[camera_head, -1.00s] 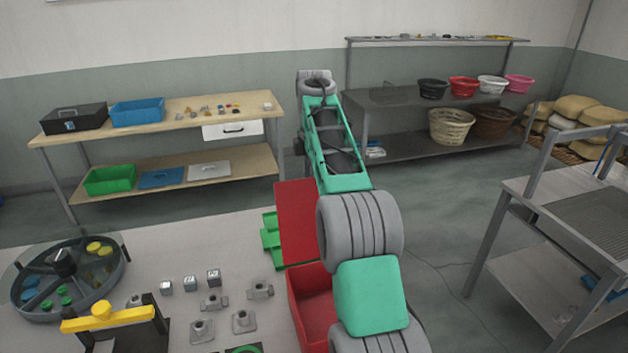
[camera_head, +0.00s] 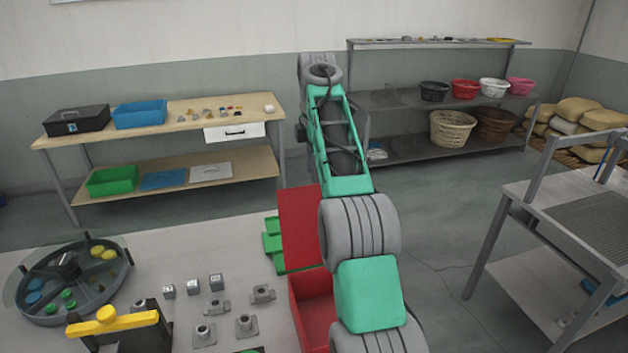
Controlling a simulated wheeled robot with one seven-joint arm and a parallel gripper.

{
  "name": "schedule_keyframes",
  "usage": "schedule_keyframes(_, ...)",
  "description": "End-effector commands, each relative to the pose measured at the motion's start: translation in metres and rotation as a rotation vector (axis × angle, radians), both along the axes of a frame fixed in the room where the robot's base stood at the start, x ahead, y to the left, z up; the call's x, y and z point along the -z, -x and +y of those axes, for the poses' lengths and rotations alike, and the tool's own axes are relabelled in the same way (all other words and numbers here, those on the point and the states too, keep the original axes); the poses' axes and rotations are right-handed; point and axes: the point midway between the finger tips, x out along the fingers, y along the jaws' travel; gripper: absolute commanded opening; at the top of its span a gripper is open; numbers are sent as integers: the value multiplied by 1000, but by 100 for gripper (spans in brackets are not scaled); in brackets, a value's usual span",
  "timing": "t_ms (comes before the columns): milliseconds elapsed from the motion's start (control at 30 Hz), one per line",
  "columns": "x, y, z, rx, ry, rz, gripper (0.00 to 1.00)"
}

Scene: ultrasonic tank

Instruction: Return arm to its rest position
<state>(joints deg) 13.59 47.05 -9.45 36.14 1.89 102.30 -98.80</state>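My arm (camera_head: 345,185) shows as green links and grey ribbed joints, rising from the bottom centre and reaching away over the table. Its far visible end is a grey joint (camera_head: 320,72) high in the picture, in front of the wall. My gripper is not visible in this view, so its state and anything in it are hidden.
The table (camera_head: 200,245) below left holds a round divided tray (camera_head: 110,290), a yellow-handled fixture (camera_head: 108,318), small metal parts (camera_head: 245,326) and a red bin (camera_head: 312,305). A wooden shelf unit stands behind (camera_head: 160,120). A metal frame (camera_head: 560,235) stands right, with open floor between.

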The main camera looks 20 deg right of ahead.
Motion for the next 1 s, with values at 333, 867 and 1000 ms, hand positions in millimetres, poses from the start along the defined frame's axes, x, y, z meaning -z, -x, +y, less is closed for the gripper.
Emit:
schedule_keyframes(333,-14,2,0,0,-2,12,32)
schedule_keyframes(867,-28,43,43,346,-22,-76,32)
schedule_keyframes(1000,-16,88,72,589,-60,-136,32)
